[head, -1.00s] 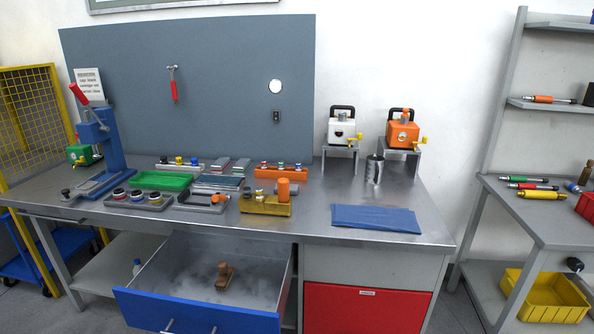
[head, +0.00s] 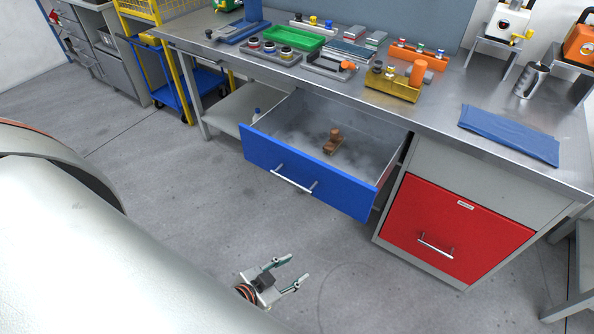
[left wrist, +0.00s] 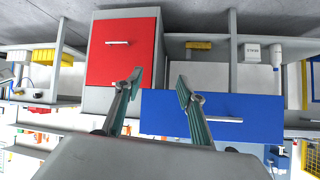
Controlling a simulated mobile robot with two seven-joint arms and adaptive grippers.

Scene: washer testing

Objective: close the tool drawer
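The tool drawer (head: 318,180) under the workbench has a blue front with a silver bar handle (head: 294,180). It stands pulled out, and a brown wooden-handled item (head: 333,141) lies inside. My left gripper (head: 293,270) is open and empty, low over the floor in front of the drawer and apart from it. In the left wrist view its two spread fingers (left wrist: 160,82) show, with the blue drawer front (left wrist: 255,118) beyond the right finger and the view upside down. My right gripper is not in view.
A red cabinet front (head: 455,230) with a handle is right of the drawer. The workbench top (head: 440,112) holds trays, parts and a blue cloth (head: 510,134). A blue cart (head: 185,92) stands at the left. The floor before the drawer is clear.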

